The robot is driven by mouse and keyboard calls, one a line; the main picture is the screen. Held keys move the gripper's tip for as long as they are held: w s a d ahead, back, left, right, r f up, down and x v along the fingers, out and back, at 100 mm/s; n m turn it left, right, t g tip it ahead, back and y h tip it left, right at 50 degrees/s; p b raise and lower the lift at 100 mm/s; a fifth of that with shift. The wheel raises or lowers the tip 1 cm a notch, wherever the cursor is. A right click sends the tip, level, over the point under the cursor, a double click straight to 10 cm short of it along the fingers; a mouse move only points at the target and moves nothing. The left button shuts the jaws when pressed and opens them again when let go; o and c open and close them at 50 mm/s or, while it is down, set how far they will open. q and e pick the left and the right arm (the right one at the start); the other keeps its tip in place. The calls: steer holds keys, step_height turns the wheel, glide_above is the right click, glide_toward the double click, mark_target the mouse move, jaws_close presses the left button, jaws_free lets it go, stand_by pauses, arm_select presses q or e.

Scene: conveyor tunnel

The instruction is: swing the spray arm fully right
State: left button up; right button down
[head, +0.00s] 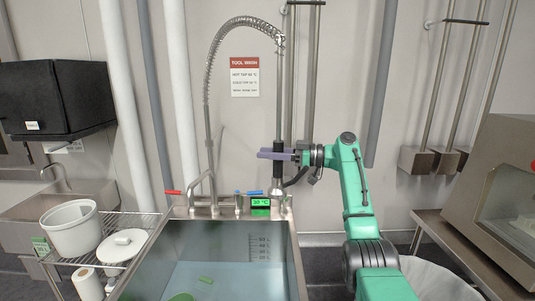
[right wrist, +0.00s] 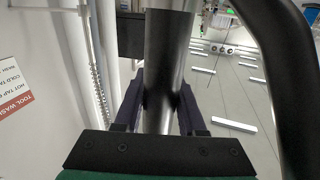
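The spray arm is a tall riser with a grey coiled hose (head: 208,80) that arches up and hangs to the left, over the sink's back left. A black sleeve (head: 279,139) sits low on the riser; it shows as a dark upright cylinder (right wrist: 166,60) in the right wrist view. My right gripper (head: 272,154) reaches in from the right at that sleeve. Its two purple fingers (right wrist: 160,98) lie on either side of the cylinder and appear to press against it. The fingers hide part of the sleeve. My left gripper is not in view.
The sink (head: 188,262) holds water and a few green items. Taps (head: 213,205) and a green display (head: 261,207) line its back edge. A wire rack (head: 130,225) with a white pot (head: 71,228) stands left. A steel machine (head: 500,205) stands right.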

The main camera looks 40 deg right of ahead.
steer(key=c, duration=0.5)
jaws_free()
steer(key=shift+d+r, duration=0.15)
steer(key=shift+d, duration=0.1)
steer(key=shift+w+d+f, duration=0.1)
steer(key=shift+d+f, duration=0.1)
steer(key=shift+s+d+b, duration=0.15)
steer(key=shift+s+b, duration=0.2)
steer(key=shift+s, duration=0.05)
steer(key=b+v, duration=0.2)
steer(key=v, duration=1.1)
steer(key=shift+s+d+b, duration=0.25)
steer(key=shift+d+b, duration=0.05)
